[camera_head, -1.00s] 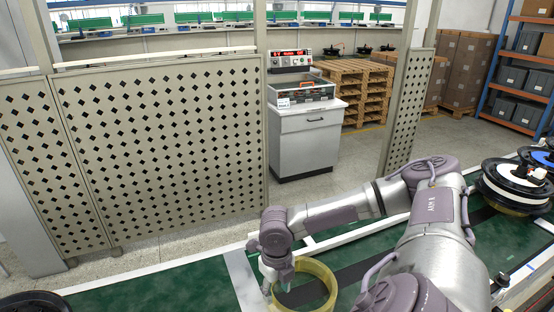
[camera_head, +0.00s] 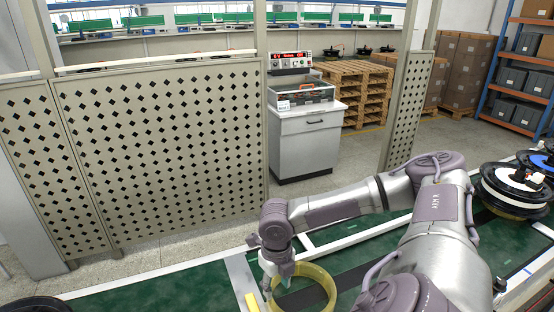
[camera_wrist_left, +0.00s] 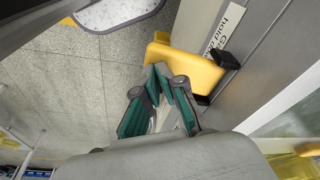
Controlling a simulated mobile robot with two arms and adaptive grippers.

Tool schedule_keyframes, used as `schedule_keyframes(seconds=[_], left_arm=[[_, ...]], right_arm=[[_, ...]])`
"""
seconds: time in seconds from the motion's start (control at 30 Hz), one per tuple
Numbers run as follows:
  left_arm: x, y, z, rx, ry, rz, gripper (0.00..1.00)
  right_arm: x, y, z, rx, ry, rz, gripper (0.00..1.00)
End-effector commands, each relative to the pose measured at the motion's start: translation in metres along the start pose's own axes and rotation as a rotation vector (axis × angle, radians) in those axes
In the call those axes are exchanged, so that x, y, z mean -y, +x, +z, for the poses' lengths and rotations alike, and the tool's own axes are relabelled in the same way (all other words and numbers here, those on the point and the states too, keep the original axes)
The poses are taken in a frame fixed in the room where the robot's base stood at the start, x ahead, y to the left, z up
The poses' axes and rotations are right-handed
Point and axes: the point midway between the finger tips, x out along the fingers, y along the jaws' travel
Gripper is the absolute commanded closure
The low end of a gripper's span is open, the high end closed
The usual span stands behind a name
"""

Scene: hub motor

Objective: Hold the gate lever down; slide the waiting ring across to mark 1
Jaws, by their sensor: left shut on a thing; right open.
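The waiting ring (camera_head: 331,283) is a yellow, translucent hoop lying on the green conveyor belt. My right gripper (camera_head: 277,288) is open, pointing down at the ring's left rim; its fingertips are partly hidden, so I cannot tell whether they touch it. In the left wrist view, the yellow gate lever (camera_wrist_left: 188,64) sits beside a grey metal rail. My left gripper (camera_wrist_left: 160,100) is shut on the lever, with its teal fingers against the lever's near side. It does not show in the head view. A small yellow piece (camera_head: 253,302), apparently the lever, shows left of the ring.
A pale metal strip (camera_head: 238,278) crosses the belt left of the ring. A black wheel hub (camera_head: 515,190) on a yellow ring stands at the belt's right. A dark round part (camera_head: 35,304) is at the lower left. A perforated panel (camera_head: 160,150) stands behind the belt.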

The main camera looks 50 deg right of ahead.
Motion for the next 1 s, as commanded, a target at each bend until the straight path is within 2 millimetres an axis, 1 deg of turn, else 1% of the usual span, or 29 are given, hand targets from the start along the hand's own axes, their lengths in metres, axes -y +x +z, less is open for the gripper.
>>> schedule_keyframes(seconds=[0.03,1.0], left_arm=[[0.001,-0.007,-0.001,0.001,0.000,-0.002,1.00],[-0.007,-0.066,-0.010,0.000,0.000,0.001,1.00]], right_arm=[[0.000,-0.009,0.000,0.000,0.000,0.000,0.55],[0.000,-0.086,0.000,0.000,0.000,0.000,0.55]])
